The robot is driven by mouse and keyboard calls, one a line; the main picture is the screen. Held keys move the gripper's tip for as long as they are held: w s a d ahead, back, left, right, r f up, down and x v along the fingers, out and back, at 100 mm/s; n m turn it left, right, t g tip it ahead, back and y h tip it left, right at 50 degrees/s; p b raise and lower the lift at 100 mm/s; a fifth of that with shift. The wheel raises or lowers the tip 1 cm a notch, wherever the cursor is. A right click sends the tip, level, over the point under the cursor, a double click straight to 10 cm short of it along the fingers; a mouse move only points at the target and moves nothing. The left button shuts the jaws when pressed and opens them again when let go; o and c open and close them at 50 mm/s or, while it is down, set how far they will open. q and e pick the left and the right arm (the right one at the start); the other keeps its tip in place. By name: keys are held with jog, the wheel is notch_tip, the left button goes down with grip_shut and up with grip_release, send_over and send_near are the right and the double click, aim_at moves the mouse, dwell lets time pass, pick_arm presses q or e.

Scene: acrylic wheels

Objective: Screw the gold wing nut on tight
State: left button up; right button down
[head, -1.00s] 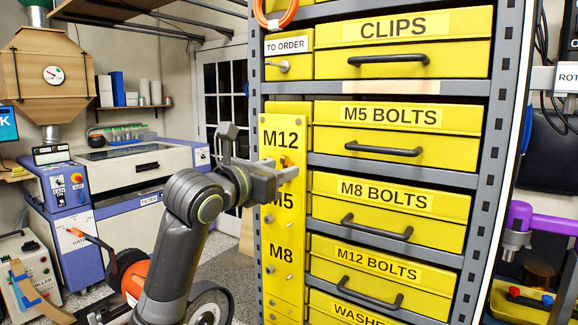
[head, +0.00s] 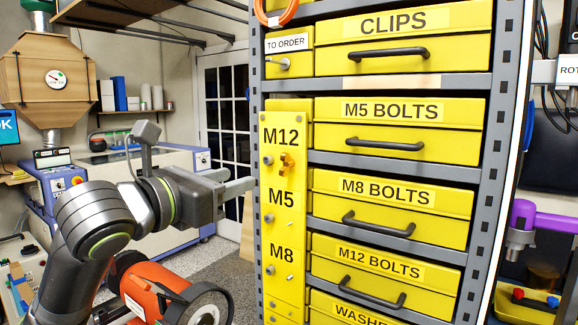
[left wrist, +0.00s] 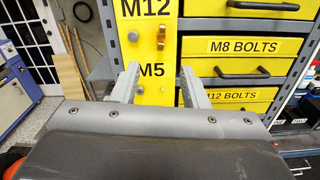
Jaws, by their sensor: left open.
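My left gripper (head: 240,184) is open and empty, to the left of the panel and apart from the nut. In the left wrist view its two fingers (left wrist: 156,80) stand apart, with the M5 label between them. How far the nut is threaded on cannot be told. My right gripper is not in view.
The grey shelf rack holds yellow drawers with protruding black handles (head: 384,145) right of the panel. Several small studs stick out lower on the panel. An orange and black machine (head: 170,295) stands on the floor below my left arm.

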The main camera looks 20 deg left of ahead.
pick_arm(q)
jog(key=shift+b+v, duration=0.4)
jog(key=shift+v, duration=1.95)
